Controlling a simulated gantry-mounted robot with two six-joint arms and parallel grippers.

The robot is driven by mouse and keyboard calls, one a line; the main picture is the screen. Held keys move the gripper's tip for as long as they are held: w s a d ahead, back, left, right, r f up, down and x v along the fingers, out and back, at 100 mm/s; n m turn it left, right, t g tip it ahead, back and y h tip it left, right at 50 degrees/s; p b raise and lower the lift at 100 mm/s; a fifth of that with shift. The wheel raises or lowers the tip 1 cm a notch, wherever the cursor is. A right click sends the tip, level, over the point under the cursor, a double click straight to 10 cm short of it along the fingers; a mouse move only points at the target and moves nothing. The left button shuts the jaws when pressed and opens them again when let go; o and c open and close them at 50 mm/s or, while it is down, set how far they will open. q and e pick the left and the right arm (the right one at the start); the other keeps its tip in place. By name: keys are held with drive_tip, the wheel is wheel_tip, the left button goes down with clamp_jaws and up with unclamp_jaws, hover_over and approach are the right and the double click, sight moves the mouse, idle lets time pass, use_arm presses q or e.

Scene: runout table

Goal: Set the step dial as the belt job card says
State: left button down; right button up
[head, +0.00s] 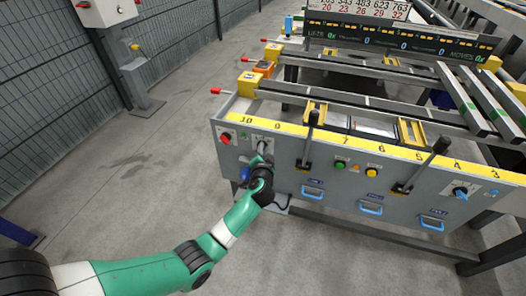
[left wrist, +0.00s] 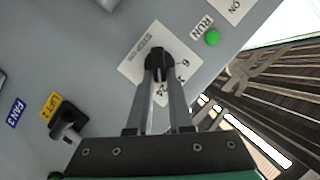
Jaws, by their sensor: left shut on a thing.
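The step dial (left wrist: 158,60) is a black knob on a white plate in the left wrist view. The plate carries numbers such as 6 and 4, partly covered by the knob and fingers; the pointer's setting cannot be read. My left gripper (left wrist: 161,75) is shut on the knob, one finger on each side. In the head view my left gripper (head: 263,158) is at the left end of the grey control panel (head: 300,165), hiding most of the dial. No card clearly marked as the belt job card can be made out. My right gripper is out of view.
A green RUN lamp (left wrist: 212,37) and a black switch (left wrist: 68,120) are near the dial. Two black levers (head: 308,138) (head: 425,163) stick out of the panel. A number board (head: 365,8) stands above the display (head: 400,40).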

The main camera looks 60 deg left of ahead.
use_arm(q)
drive_tip(key=shift+f, duration=0.15)
drive_tip(key=c, duration=0.8)
unclamp_jaws()
drive_tip(key=p+v, duration=1)
drive_tip(key=v, duration=0.1)
drive_tip(key=shift+s+d, duration=0.15)
drive_tip(key=shift+d, duration=0.05)
drive_tip(key=shift+p, duration=0.3)
